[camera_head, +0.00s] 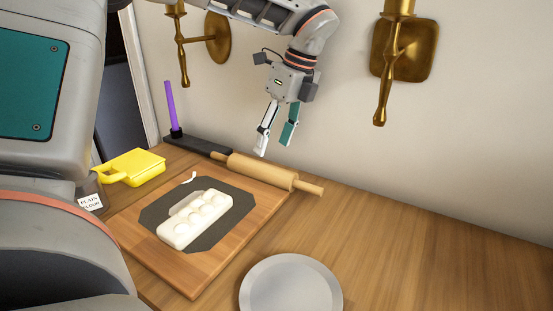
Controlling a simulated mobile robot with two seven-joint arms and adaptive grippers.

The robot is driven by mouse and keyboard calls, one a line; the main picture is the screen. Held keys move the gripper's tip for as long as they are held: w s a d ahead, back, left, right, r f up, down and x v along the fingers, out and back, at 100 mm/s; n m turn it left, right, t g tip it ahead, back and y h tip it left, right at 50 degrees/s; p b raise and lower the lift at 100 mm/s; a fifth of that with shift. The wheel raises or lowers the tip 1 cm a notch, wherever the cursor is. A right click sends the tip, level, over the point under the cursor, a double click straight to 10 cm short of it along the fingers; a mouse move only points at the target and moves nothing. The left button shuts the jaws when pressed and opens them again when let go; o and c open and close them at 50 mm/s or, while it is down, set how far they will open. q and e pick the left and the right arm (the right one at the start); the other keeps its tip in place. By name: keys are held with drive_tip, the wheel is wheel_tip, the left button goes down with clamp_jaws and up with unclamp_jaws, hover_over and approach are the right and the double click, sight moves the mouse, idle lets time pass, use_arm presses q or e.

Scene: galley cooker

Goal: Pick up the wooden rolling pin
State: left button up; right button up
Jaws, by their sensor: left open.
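The wooden rolling pin (262,171) lies at the back of the wooden counter, along the far edge of a wooden board. Its right handle points toward the front right, and its left handle is beside a dark block. My left gripper (275,147) is open and empty. It points down and appears above the left part of the rolling pin's body, with a visible gap between the fingertips. I cannot tell how far above the pin it is. My right gripper is not in view.
The board (259,213) carries a dark mat (237,211) with a white tray of round pieces (193,220). A grey plate (291,287) stands at the front, a yellow container (135,167) at left. A purple stick (171,104) rises behind. Brass wall fixtures hang above; the counter's right is clear.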

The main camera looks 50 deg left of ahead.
sight(264, 164)
use_arm(q)
drive_tip(key=x, duration=0.7)
drive_tip(key=shift+s+a+f, duration=0.3)
drive_tip(key=shift+a, duration=0.05)
drive_tip(key=c, duration=1.5)
